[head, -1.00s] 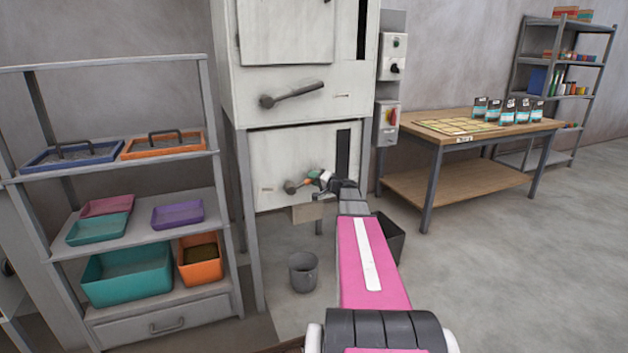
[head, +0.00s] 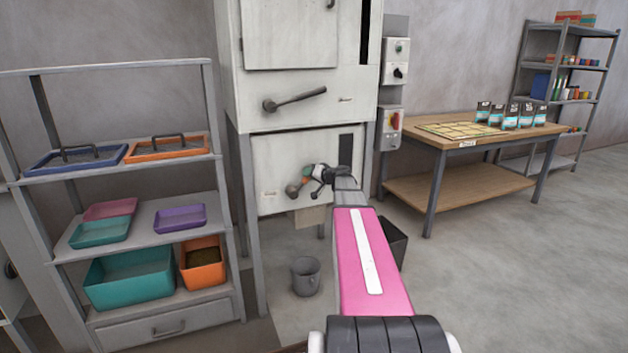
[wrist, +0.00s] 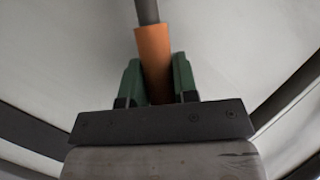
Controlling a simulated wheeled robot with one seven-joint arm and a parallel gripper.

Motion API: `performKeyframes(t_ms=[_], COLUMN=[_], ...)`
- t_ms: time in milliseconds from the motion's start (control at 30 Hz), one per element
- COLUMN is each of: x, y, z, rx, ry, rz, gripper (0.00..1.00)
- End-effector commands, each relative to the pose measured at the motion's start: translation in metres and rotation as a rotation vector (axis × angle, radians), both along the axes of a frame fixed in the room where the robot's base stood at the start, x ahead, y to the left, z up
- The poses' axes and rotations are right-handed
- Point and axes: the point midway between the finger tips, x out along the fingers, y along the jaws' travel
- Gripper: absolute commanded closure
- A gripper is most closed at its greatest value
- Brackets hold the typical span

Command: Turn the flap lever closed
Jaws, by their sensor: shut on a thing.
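The flap lever is on the lower white panel of the machine, with its round grey hub (head: 292,190) at the lower left and its arm pointing up and to the right. In the wrist view its orange grip (wrist: 154,62) runs up to a grey rod. My gripper (head: 310,171) is at the lever's outer end, and its green fingers (wrist: 157,85) are shut on the orange grip, one on each side. In the head view my gripper partly hides the grip.
A second grey lever (head: 296,99) sits on the panel above. A grey bucket (head: 306,276) stands on the floor below, with a dark bin (head: 394,243) to its right behind my arm. A shelf rack (head: 150,240) is at left and a wooden table (head: 470,145) at right.

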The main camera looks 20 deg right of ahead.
Motion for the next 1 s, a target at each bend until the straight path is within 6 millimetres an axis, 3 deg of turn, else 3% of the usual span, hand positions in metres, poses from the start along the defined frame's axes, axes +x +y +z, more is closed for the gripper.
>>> performKeyframes(t_ms=[200, 600, 1000], x=[-0.002, -0.003, -0.003], y=[0.021, 0.057, 0.075], z=[0.015, 0.027, 0.028], rx=[-0.209, -0.546, -0.719], ry=[-0.009, -0.019, -0.023], rz=[0.002, 0.003, 0.002], gripper=[1.0, 1.0, 1.0])
